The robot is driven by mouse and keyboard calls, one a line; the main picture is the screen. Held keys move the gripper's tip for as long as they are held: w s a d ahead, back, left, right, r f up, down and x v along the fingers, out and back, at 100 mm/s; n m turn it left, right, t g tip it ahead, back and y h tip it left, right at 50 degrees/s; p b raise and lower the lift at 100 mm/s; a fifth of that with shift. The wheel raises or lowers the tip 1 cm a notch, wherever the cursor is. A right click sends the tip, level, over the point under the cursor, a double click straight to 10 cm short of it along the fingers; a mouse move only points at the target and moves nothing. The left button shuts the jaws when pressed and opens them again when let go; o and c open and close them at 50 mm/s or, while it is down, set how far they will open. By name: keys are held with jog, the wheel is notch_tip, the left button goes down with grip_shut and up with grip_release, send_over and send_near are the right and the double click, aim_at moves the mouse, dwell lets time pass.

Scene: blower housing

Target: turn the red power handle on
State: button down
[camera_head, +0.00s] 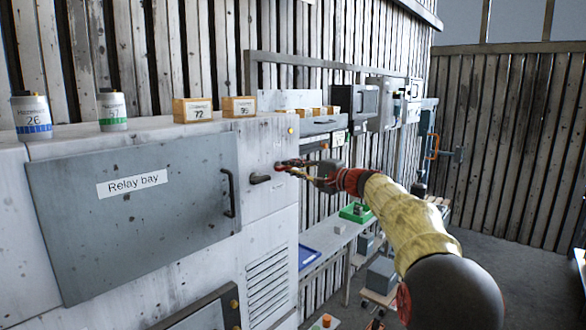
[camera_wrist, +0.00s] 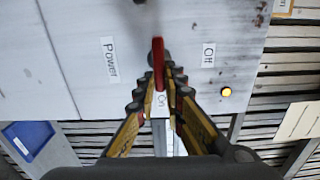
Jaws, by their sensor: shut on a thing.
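The red power handle (camera_wrist: 157,64) is on the white cabinet panel in the wrist view, between the "Power" label (camera_wrist: 110,59) and the "Off" label (camera_wrist: 208,54). It lies along the direction of the "On" label (camera_wrist: 161,99), with its free end close to that label. My gripper (camera_wrist: 160,82) has its yellow and black fingers closed in on both sides of the handle's free end. In the head view my gripper (camera_head: 285,166) reaches the cabinet front from the right. The fingers mostly hide the handle there.
The relay bay door (camera_head: 130,215) is closed, with a dark pull handle (camera_head: 229,193). A yellow lamp (camera_wrist: 227,92) glows near "Off". Bottles and boxes (camera_head: 238,107) stand on top. A blue tray (camera_head: 308,256) lies below right.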

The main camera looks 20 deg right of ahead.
jog(key=c, duration=1.9)
grip_release()
jog(key=v, duration=1.2)
